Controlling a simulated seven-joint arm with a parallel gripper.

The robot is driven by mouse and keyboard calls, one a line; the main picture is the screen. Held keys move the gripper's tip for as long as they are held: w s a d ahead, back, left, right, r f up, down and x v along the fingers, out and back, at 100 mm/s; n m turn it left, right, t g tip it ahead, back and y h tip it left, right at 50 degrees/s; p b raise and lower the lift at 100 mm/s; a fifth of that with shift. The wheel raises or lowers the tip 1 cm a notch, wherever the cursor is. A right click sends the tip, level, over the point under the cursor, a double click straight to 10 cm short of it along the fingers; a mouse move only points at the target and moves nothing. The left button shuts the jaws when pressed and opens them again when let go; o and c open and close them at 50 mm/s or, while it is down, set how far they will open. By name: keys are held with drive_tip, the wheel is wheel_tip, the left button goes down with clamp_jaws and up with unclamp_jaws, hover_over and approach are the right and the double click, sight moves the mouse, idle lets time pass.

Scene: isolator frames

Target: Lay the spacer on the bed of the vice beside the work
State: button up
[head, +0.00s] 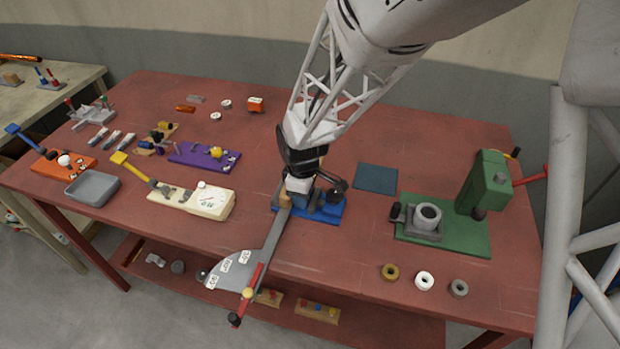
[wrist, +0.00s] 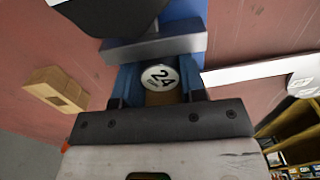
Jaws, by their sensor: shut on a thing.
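The blue vice (head: 331,210) stands near the table's front, below my gripper (head: 293,196), which hides much of it. In the wrist view, a grey bar (wrist: 155,47) and blue vice parts (wrist: 185,9) lie just beyond the fingers. I cannot tell whether the block touches the bed, and I cannot make out the work.
A grey lever with a numbered quadrant (head: 236,270) juts over the front edge beside the vice. A green press (head: 485,188) stands right, with several rings (head: 424,281) in front. A blue mat (head: 376,178) lies bare behind right.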

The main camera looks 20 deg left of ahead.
drive_tip(key=shift+f, duration=0.1)
drive_tip(key=o, duration=1)
drive_tip(key=shift+r, duration=0.2)
wheel_tip(320, 180, up, 12)
idle(0.7)
